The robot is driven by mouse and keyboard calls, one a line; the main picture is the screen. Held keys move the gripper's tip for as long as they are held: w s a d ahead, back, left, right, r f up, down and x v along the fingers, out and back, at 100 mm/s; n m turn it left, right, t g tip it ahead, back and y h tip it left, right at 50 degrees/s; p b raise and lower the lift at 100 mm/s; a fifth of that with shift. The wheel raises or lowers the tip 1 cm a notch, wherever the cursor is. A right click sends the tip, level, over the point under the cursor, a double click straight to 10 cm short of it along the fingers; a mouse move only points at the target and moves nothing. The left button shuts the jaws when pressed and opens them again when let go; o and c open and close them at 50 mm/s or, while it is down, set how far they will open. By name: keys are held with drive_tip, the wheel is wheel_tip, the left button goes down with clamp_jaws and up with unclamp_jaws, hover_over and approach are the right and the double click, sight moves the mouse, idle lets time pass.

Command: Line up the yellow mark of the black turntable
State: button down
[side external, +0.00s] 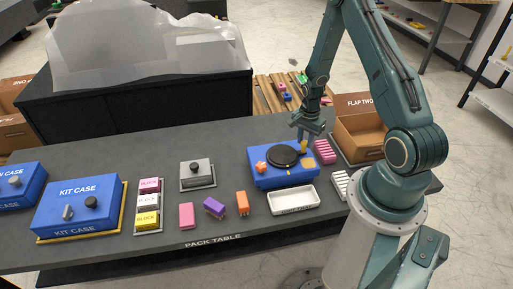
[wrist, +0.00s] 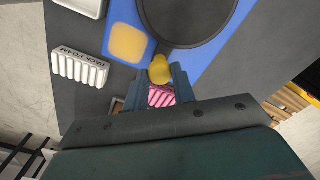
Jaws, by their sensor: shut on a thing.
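The black turntable (side external: 284,157) is a round disc on top of a blue case (side external: 268,181). In the wrist view the disc (wrist: 188,15) fills the top, cut off by the frame. The yellow mark (wrist: 160,70) is a rounded knob at the disc's near rim. It also shows in the side view (side external: 303,149), at the disc's right edge under my gripper (side external: 306,137). My gripper's fingers stand on both sides of the mark in the wrist view (wrist: 161,76), shut on it. A tan square patch (wrist: 129,43) lies on the blue top beside the disc.
An orange knob (side external: 262,166) stands left of the disc. Pink foam (side external: 324,151), white foam (side external: 340,184) and an open carton (side external: 360,137) are right of the case. A white tray (side external: 293,200) sits in front.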

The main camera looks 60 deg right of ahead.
drive_tip(key=shift+s+a, duration=0.1)
drive_tip(key=shift+a, duration=0.05)
idle(0.3)
drive_tip(key=c, duration=1.1)
unclamp_jaws()
drive_tip(key=shift+c, duration=0.2)
drive_tip(key=shift+r, duration=0.1)
wheel_tip(320, 180, up, 14)
drive_tip(key=shift+f, duration=0.2)
